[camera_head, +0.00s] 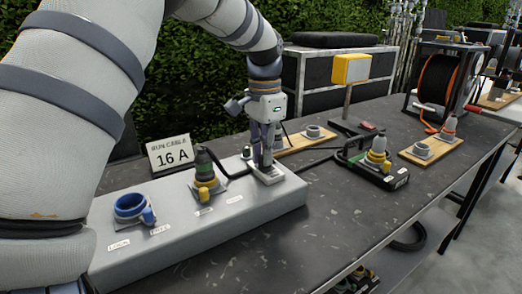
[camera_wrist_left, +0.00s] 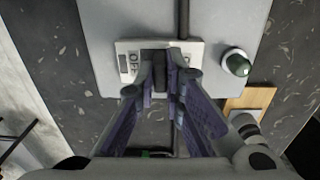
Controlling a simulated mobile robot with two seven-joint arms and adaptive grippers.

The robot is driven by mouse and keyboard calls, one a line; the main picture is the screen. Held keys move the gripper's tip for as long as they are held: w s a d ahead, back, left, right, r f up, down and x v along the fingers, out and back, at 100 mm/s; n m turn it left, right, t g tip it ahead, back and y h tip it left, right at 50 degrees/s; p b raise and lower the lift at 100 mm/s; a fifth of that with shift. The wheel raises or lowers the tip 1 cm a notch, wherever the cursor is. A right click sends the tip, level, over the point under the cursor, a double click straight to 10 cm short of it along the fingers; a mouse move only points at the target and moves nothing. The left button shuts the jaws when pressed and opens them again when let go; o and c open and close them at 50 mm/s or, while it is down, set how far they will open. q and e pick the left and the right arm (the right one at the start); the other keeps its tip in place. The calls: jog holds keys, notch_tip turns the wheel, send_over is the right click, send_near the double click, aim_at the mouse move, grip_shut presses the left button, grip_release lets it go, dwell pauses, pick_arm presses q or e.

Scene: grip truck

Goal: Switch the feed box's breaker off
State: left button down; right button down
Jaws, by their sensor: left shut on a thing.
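The feed box (camera_head: 275,205) is a long light grey box on the near left of the table. Its breaker is a pale plate (camera_head: 270,174) at the box's right end; the plate also shows in the wrist view (camera_wrist_left: 125,62) with "OFF" lettering. My left gripper (camera_head: 266,165) points down over the breaker. In the left wrist view its fingers (camera_wrist_left: 161,82) are shut on the dark breaker lever (camera_wrist_left: 160,62). The fingers partly hide the lever, so I cannot tell its exact position. A dark green lamp (camera_wrist_left: 237,64) sits beside the plate. My right gripper is not in view.
A "RUN CABLE 16 A" sign (camera_head: 171,153) stands behind. A black distribution box (camera_head: 376,168), cables and a cable reel (camera_head: 440,85) are to the right. The front table strip is clear.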

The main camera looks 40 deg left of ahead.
pick_arm(q)
jog(key=shift+s+d+t+y, duration=0.15)
jog(key=shift+d+t+y, duration=0.25)
jog(key=shift+y, duration=0.8)
jog(key=shift+s+d+f+t+y, duration=0.15)
jog(key=shift+d+y, duration=0.25)
jog(key=shift+y, duration=0.4)
jog(key=shift+d+f+t+y, duration=0.1)
jog(key=shift+d+t+y, duration=0.2)
jog(key=shift+y, duration=0.5)
jog(key=c, duration=1.7)
grip_release()
jog(key=shift+d, duration=0.1)
jog(key=v, duration=0.8)
